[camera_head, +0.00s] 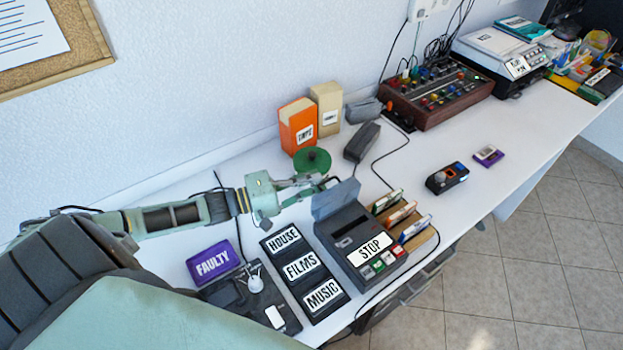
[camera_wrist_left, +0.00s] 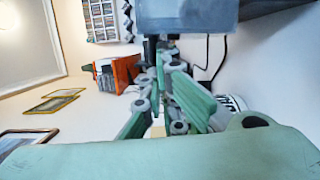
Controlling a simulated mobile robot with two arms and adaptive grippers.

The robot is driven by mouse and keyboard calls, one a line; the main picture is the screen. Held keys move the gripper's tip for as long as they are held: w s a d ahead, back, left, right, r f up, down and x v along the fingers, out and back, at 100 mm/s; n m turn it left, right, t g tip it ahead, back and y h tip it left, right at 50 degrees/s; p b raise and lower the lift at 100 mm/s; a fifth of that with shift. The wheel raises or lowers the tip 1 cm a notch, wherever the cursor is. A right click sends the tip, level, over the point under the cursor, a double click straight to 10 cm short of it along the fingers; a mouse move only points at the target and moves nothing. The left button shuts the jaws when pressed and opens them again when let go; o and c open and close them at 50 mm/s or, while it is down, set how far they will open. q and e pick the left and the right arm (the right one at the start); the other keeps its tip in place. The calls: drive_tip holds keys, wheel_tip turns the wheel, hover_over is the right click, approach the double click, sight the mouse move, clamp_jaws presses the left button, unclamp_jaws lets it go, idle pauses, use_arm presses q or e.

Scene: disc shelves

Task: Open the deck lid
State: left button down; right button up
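The dark grey deck (camera_head: 352,240) stands on the white desk with a STOP label and several buttons along its front. Its grey lid (camera_head: 337,199) stands tilted up at the back edge of the deck. My left gripper (camera_head: 328,184) is at the lid's upper edge, on the wall side; whether it touches the lid is unclear. In the left wrist view, a blue-grey panel (camera_wrist_left: 187,14), apparently the lid, is just beyond the fingers (camera_wrist_left: 163,60). The gap between the fingertips is hard to read. My right gripper is out of view.
Holders labelled HOUSE, FILMS and MUSIC (camera_head: 302,265) stand left of the deck. Cassettes in a rack (camera_head: 402,214) stand close on its right. A green round object (camera_head: 312,160) and an orange binder (camera_head: 298,126) are behind my gripper.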

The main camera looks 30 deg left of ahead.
use_arm(q)
drive_tip(key=v, duration=1.2)
